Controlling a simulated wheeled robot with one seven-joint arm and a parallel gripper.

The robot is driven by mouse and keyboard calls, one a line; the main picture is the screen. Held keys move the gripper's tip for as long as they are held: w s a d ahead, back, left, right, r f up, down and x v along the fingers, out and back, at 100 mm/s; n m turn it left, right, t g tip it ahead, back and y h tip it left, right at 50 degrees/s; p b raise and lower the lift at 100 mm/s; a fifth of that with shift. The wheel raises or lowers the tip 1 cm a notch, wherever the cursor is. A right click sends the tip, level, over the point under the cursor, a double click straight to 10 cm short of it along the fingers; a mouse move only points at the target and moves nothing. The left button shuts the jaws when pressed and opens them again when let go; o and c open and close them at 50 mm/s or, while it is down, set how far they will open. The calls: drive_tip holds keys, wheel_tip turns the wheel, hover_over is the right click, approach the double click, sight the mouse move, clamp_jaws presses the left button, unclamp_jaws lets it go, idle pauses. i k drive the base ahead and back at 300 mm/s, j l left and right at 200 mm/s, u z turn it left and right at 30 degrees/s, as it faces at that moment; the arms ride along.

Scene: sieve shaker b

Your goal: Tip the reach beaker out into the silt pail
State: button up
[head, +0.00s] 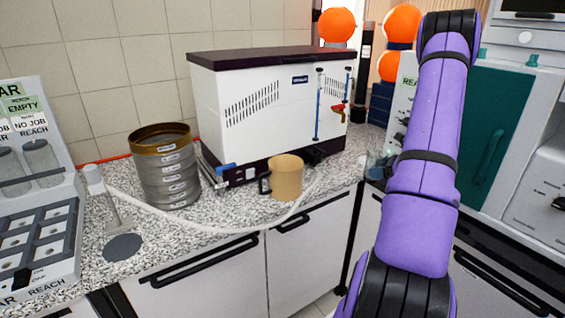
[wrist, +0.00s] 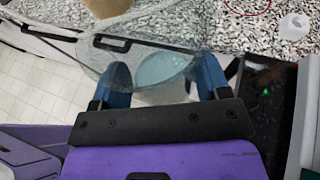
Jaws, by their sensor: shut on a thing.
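My gripper (wrist: 163,78) has blue fingers on either side of a clear glass beaker (wrist: 100,55) and is shut on it. A pale blue-green round surface shows inside the beaker; I cannot tell its tilt. In the head view the beaker (head: 376,165) shows small beside my purple arm, which hides part of it and my gripper. A tan pail (head: 286,178) with a dark handle, likely the silt pail, stands on the counter left of the beaker, apart from it. Its lower part also shows at the top of the wrist view (wrist: 106,7). Its inside is hidden.
A sieve stack (head: 168,170) stands left of the pail. A white machine (head: 255,110) stands behind. A pale hose (head: 225,229) curves along the counter front around the pail. A labelled rack (head: 45,190) stands far left, a green-fronted cabinet (head: 500,125) right.

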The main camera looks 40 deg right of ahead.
sight(285, 172)
drive_tip(key=i+j, duration=0.2)
drive_tip(key=i, duration=0.25)
drive_tip(key=i+j, duration=0.2)
drive_tip(key=i, duration=0.25)
